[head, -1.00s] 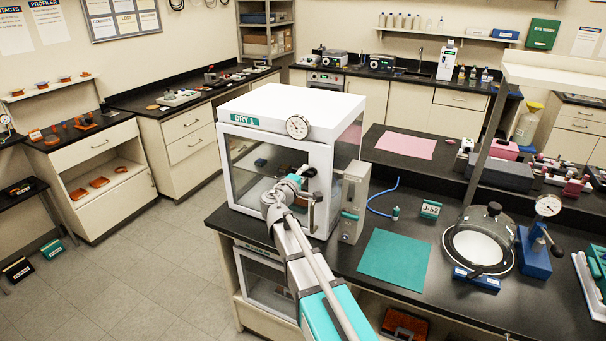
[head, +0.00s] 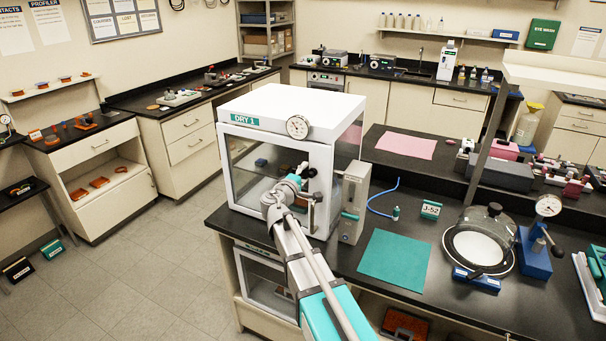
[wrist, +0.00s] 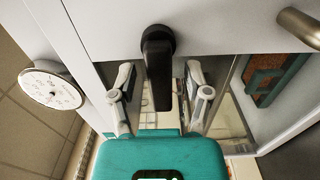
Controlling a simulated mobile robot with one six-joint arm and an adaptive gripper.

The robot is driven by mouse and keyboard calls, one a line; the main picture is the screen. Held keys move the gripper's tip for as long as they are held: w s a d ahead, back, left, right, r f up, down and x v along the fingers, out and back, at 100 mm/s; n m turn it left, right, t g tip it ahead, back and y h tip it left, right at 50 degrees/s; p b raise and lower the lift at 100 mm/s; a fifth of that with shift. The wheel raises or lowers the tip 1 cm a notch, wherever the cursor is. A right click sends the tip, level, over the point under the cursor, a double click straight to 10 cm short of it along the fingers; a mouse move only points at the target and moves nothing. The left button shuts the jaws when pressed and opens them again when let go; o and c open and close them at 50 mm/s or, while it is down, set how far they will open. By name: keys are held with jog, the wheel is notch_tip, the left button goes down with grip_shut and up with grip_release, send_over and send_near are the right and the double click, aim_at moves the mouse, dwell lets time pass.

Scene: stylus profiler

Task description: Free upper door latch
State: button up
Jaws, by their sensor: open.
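The white cabinet marked DRY 1 (head: 293,107) stands on the black bench with its glazed door (head: 250,165) facing me. A black upper latch lever (wrist: 157,62) sits on the door side, with a round pivot and a long straight arm. It is a small dark shape in the head view (head: 312,172). My gripper (wrist: 159,92) is open, one finger on each side of the lever, with visible gaps and no clear contact. In the head view my gripper (head: 301,174) is at the door's upper right. My wrist hides part of the door and its lower right edge.
A round dial gauge (wrist: 50,86) sticks out left of the latch. A metal bar handle (wrist: 300,28) shows at upper right. A grey box (head: 352,205) stands close right of the cabinet. A teal mat (head: 395,260) lies on the bench; open floor lies left.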

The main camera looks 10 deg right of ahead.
jog(key=v, duration=1.2)
dwell(1.1)
